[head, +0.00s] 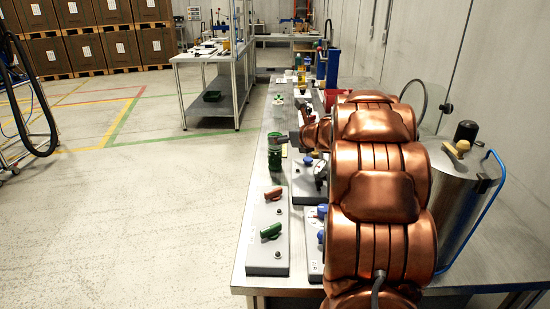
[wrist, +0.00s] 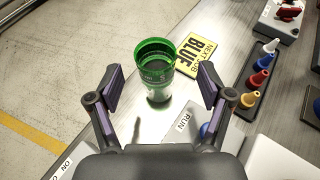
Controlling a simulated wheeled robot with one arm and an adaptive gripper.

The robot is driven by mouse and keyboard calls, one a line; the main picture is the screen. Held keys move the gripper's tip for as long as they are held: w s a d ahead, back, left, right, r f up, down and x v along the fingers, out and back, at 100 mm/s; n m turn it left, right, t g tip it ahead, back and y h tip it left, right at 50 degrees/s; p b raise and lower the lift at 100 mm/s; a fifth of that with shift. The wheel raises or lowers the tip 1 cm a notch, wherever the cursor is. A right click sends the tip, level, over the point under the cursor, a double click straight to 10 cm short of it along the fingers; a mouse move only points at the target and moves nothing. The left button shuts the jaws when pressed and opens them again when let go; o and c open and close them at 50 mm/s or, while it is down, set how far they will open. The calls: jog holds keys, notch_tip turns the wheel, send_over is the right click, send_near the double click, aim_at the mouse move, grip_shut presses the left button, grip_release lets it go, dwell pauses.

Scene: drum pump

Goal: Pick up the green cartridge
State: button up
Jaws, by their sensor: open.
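The green cartridge (wrist: 155,72) stands upright on the metal bench top in the wrist view, with an open round top and a darker inside. It also shows in the head view (head: 275,158), at the left edge of the bench beyond the grey panel. My gripper (wrist: 160,78) is open, with one dark finger on each side of the cartridge in the picture. I see gaps between the cartridge and both fingers. In the head view my copper-coloured arm hides much of the bench.
A yellow "NEXT JOB BLUE" card (wrist: 198,52) lies right beside the cartridge. A dark rack (wrist: 248,100) with blue, red and yellow pieces stands further right. A grey panel (head: 266,250) with red and green handles lies nearer. A steel drum (head: 455,200) stands at the right.

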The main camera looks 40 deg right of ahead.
aim_at(275, 152)
jog(key=x, duration=0.4)
jog(key=shift+a+f+p, duration=0.2)
jog(key=shift+a+p, duration=0.15)
jog(key=shift+p, duration=0.05)
jog(key=shift+w+d+f, duration=0.1)
jog(key=shift+w+f, duration=0.1)
jog(key=shift+w, duration=0.3)
jog(key=shift+c, duration=0.4)
grip_shut()
